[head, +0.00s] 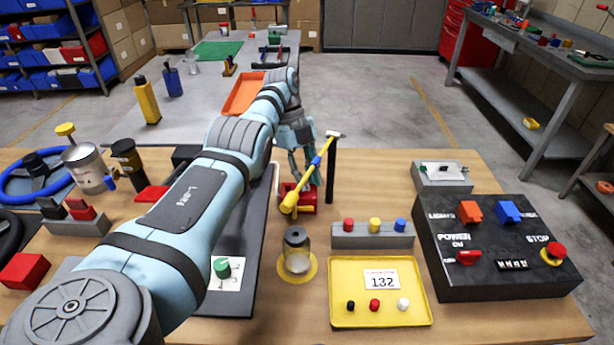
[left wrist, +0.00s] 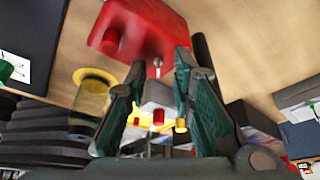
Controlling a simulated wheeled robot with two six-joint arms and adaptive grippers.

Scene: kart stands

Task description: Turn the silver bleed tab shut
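The silver bleed tab (left wrist: 157,62) is a small bright piece at the edge of a red block (left wrist: 145,28) in the left wrist view. My left gripper (left wrist: 160,64) has its two green-grey fingers apart, one on each side of the tab; I see no clear contact. In the head view the red block (head: 308,206) sits on the wooden bench, partly behind a yellow handle. My left gripper (head: 302,165) points down over it there. The tab is too small or hidden to make out in the head view. My right gripper is not in view.
A yellow-handled bar (head: 313,178) and a black post (head: 331,172) stand close right of my left gripper. In front are a jar (head: 297,252), a grey button block (head: 350,241), a yellow tray (head: 340,320) and a black control box (head: 500,285).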

